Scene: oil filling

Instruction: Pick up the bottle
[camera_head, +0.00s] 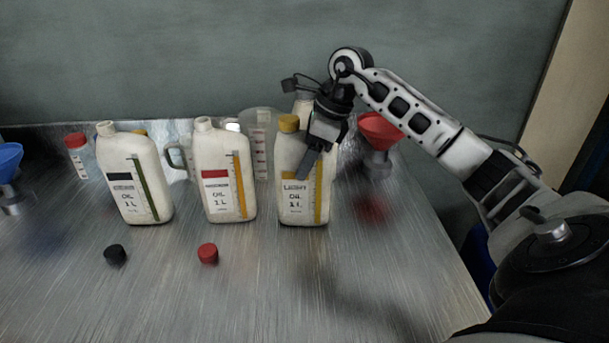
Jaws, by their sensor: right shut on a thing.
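A cream oil bottle with a yellow cap (303,205) stands upright at the right end of a row on the metal table. My right gripper (306,163) reaches down from the upper right and is shut on this bottle at its upper part, just below the cap. Its near finger lies across the bottle's front. The far finger is hidden. Two similar bottles stand to its left, both without caps: one with a red label (222,190) and one with a dark label and green stripe (138,195). My left gripper is not in view.
A black cap (115,254) and a red cap (208,253) lie on the table in front. A clear jug (258,135) stands behind the bottles. A red funnel (378,130) is at the right, a blue funnel (9,165) at the far left. The table's front is mostly clear.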

